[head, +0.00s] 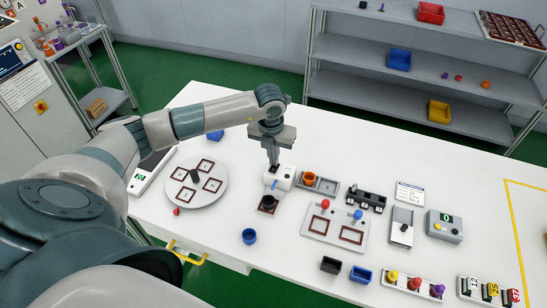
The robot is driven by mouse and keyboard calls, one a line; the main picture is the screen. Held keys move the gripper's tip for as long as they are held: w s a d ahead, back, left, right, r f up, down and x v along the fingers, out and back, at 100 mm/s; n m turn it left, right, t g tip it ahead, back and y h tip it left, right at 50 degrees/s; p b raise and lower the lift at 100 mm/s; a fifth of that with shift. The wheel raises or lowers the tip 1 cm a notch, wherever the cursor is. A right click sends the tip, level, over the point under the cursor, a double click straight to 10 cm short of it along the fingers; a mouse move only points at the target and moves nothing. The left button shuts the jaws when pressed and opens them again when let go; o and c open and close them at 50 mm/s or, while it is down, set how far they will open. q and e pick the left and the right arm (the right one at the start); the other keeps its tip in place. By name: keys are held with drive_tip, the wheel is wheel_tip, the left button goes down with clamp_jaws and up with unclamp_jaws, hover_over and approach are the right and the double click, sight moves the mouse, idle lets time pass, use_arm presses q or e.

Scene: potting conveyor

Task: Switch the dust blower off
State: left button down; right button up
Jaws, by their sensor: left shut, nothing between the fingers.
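A small white device (287,177) stands near the middle of the white table, with a dark part on top and a small blue piece on its left front side. I take it to be the dust blower, but no label on it can be read. A dark round cup (267,202) stands on a square-marked pad just in front of it. My left gripper (274,163) points down, shut and empty, right at the top of the device. I cannot tell whether its fingertips touch it. They hide part of the device's top. My right gripper is not in view.
A round plate with framed squares (208,195) lies to the left. An orange cup (309,177), a grey board with red and blue knobs (353,237) and a counter box (444,227) stand to the right. A blue cup (249,236) stands in front.

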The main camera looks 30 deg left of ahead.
use_arm(q)
drive_tip(key=shift+s+f, duration=0.2)
drive_tip(key=shift+s, duration=0.05)
drive_tip(key=shift+s+d+r, duration=0.1)
drive_tip(key=shift+s+d, duration=0.05)
drive_tip(key=shift+s, duration=0.45)
drive_tip(key=shift+w+r, duration=0.1)
drive_tip(key=shift+r, duration=0.1)
